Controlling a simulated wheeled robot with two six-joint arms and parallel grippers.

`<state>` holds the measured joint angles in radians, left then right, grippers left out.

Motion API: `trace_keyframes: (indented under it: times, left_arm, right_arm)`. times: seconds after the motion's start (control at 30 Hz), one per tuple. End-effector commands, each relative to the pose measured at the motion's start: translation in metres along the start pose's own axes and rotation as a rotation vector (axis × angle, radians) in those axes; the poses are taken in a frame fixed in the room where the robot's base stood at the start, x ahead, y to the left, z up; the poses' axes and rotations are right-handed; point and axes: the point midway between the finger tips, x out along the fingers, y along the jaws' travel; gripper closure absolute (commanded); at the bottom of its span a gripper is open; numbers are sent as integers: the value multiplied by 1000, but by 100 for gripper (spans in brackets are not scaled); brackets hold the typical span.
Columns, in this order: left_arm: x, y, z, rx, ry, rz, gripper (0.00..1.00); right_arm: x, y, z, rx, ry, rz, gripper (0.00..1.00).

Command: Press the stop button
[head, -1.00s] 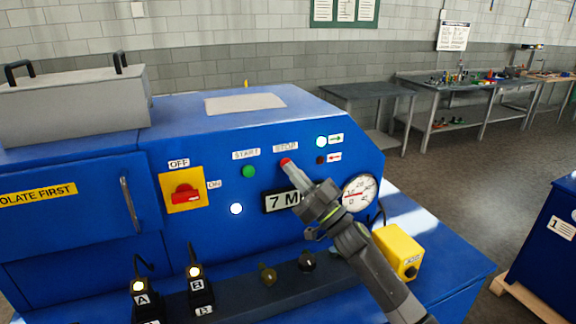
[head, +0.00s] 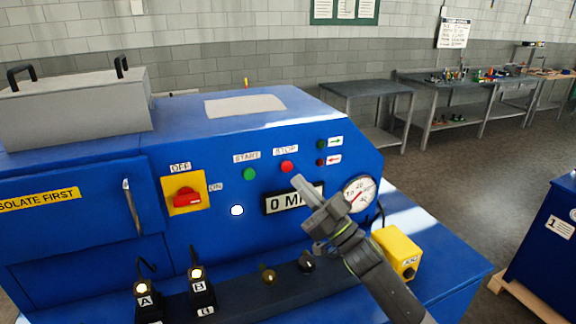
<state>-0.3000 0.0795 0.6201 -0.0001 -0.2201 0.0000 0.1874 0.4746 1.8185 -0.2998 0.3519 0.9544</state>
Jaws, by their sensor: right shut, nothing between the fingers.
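The red stop button (head: 287,167) sits on the blue machine panel under its STOP label, and its face is fully visible. My right gripper (head: 298,181) is shut and empty. Its tip shows just below and right of the stop button in the picture, apart from it, and it covers part of the display (head: 284,202), which reads 0. My left gripper is not in view.
A green start button (head: 250,174) is left of the stop button. A red rotary switch (head: 187,198) on a yellow plate is further left. A dial gauge (head: 358,194) and a yellow box (head: 397,252) are close to my right arm.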

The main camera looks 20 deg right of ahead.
Motion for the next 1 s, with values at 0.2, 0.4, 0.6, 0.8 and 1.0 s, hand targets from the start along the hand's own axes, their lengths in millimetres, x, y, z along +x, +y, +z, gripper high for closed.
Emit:
trace_keyframes:
  times: [0.2, 0.4, 0.6, 0.8, 1.0]
  left_arm:
    - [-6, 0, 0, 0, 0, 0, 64]
    - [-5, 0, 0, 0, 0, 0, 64]
    - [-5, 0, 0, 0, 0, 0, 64]
    - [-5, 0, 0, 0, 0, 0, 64]
    - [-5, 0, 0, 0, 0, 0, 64]
  right_arm:
    - [-12, -9, -9, 1, -1, 1, 100]
    - [-14, -10, -10, 0, 0, 0, 100]
    - [-14, -10, -10, 0, 0, 0, 100]
    - [-13, -10, -10, 0, 0, 0, 100]
    - [-13, -10, -10, 0, 0, 0, 100]
